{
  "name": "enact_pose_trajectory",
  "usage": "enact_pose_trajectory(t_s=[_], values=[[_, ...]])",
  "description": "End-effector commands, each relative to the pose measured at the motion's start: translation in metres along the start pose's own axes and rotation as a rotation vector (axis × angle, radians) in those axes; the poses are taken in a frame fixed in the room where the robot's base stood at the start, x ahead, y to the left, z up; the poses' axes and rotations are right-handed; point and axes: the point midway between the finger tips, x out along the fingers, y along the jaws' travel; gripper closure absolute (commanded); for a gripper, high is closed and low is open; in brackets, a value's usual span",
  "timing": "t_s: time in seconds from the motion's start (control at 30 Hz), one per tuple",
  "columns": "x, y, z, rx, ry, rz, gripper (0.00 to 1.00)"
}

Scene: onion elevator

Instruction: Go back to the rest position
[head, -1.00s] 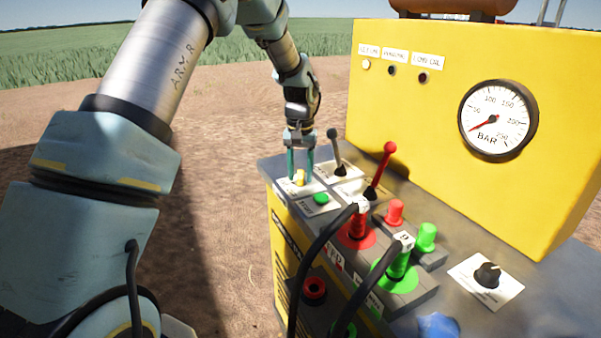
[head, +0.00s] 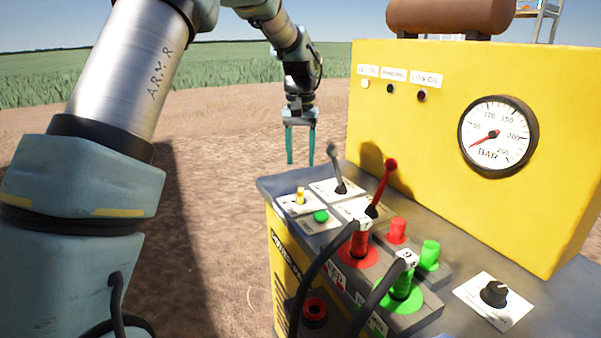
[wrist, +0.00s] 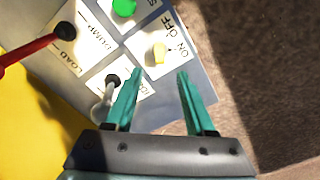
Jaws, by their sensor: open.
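My gripper (head: 300,146) is open and empty in the head view, its two teal fingers pointing down. It is raised behind the far left corner of the control panel (head: 272,187), apart from it. In the wrist view, my gripper (wrist: 155,95) shows both fingers spread over the panel. The yellow ON/OFF switch (wrist: 158,52) appears just beyond the fingertips there, with nothing between the fingers. In the head view the yellow switch (head: 299,195) stands on its white label plate below my gripper.
Near my gripper are a grey lever (head: 335,165), a red-knobbed lever (head: 383,185) and a green button (head: 321,216). A yellow cabinet with a pressure gauge (head: 497,136) rises at right. Black hoses run from red (head: 359,243) and green (head: 402,289) couplings. Open dirt lies left.

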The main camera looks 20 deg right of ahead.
Motion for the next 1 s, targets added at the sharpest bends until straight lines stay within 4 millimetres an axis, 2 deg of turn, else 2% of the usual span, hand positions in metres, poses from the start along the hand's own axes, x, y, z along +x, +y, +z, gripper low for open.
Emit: enact_pose_trajectory(t_s=[0.17, 0.53, 0.63, 0.77, 0.87, 0.9, 0.97, 1.0], values=[[-0.006, 0.000, 0.001, 0.000, -0.002, 0.000, 0.45], [-0.006, 0.000, 0.000, 0.000, -0.001, 0.000, 0.45], [-0.006, -0.007, 0.004, -0.010, 0.002, 0.000, 0.45], [-0.004, -0.045, 0.026, -0.063, 0.014, 0.000, 0.45], [0.001, -0.093, 0.064, -0.135, 0.033, -0.001, 0.45], [0.004, -0.112, 0.083, -0.169, 0.044, -0.002, 0.45], [0.009, -0.139, 0.115, -0.218, 0.059, -0.005, 0.45], [0.012, -0.154, 0.138, -0.252, 0.069, -0.007, 0.45]])
